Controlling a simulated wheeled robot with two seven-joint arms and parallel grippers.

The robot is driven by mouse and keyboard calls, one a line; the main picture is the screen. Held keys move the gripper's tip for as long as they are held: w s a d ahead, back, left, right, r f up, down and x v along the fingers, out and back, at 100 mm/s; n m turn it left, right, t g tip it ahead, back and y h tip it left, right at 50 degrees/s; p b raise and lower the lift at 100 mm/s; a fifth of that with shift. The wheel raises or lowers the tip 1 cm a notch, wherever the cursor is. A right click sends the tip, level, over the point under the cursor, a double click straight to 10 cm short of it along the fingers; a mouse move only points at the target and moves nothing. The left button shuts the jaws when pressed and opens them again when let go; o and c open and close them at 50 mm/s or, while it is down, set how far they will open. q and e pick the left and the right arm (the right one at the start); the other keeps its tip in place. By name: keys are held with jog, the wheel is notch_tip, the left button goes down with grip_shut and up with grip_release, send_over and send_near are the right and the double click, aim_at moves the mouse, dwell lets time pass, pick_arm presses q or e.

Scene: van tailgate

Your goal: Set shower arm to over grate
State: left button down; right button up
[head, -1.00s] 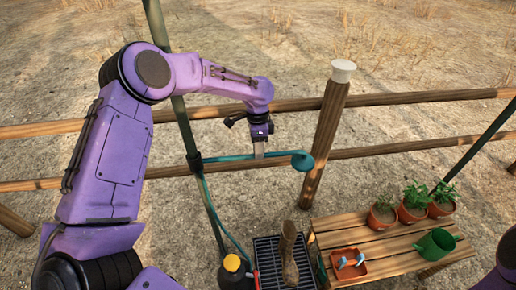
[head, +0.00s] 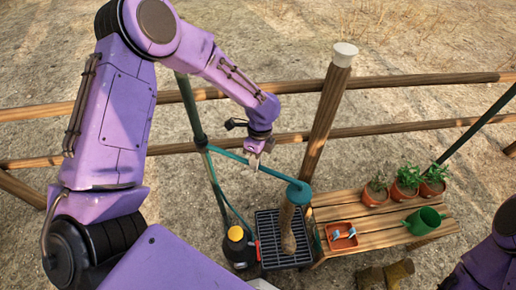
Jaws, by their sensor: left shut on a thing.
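The teal shower arm (head: 275,172) runs from a collar on the green pole (head: 194,115) to a round teal shower head (head: 298,191). My left gripper (head: 256,162) is shut on the shower arm, about midway along it. The black grate (head: 272,256) lies below on the ground. My right gripper is out of view; only part of my right arm shows at bottom right.
A wooden bench (head: 330,215) right of the grate holds potted plants (head: 406,180), a green watering can (head: 424,220) and an orange tray (head: 341,236). A black container with a yellow cap (head: 236,234) stands left of the grate. A wooden post (head: 325,125) rises behind.

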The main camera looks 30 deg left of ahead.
pick_arm(q)
jog(key=shift+s+d+f, duration=0.1)
jog(key=shift+s+d, duration=0.05)
jog(key=shift+s, duration=0.3)
jog(key=c, duration=1.1)
grip_release()
jog(key=shift+o, duration=0.2)
jog(key=shift+w, duration=0.1)
notch_tip(320, 180, up, 10)
jog(key=w, duration=0.2)
jog(key=shift+b, duration=0.4)
